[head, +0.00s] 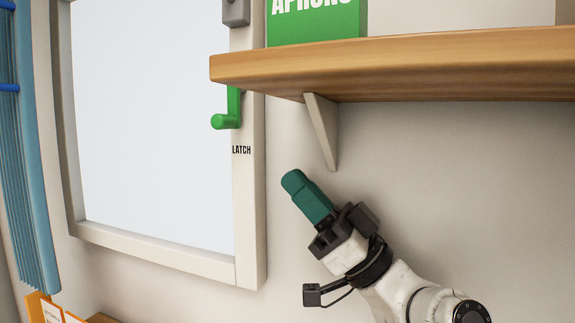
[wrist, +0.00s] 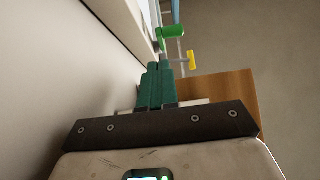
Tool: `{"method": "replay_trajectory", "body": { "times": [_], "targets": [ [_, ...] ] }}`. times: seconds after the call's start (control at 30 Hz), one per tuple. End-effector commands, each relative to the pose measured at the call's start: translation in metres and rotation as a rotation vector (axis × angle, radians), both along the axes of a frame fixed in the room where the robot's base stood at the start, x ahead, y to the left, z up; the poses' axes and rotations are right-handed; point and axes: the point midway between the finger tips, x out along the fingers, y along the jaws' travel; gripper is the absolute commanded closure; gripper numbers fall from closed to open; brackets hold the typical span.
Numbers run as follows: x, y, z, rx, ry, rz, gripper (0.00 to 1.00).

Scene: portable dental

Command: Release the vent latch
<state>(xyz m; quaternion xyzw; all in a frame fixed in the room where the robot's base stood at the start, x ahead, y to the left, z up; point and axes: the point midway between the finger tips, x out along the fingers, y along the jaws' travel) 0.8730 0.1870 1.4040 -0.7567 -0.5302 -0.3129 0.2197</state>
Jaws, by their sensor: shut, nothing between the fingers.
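The green vent latch (head: 229,110) is a crank-shaped handle on the right frame of the window, above the word LATCH. Its upper part runs vertically and its knob end points out to the left. It also shows in the wrist view (wrist: 171,33), just beyond my fingertips. My gripper (head: 291,181) has teal fingers, shut and empty. In the head view it is below and to the right of the latch, apart from it, pointing up and left.
A wooden shelf (head: 420,68) juts out above my gripper, with a bracket (head: 322,130) under it close by. A green aprons box (head: 315,22) stands on it. The pale window (head: 150,120) is at left, beside a blue curtain (head: 30,150). A yellow object (wrist: 191,60) shows in the wrist view.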

Motion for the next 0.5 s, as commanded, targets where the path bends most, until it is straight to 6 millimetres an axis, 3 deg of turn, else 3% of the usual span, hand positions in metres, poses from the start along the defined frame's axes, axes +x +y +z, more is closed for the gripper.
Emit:
{"method": "replay_trajectory", "body": {
  "times": [0.2,0.5],
  "targets": [
    [0.008,0.026,0.033,0.0,-0.002,0.003,1.0],
    [0.019,0.053,0.059,0.0,-0.001,0.001,1.0]
  ]
}}
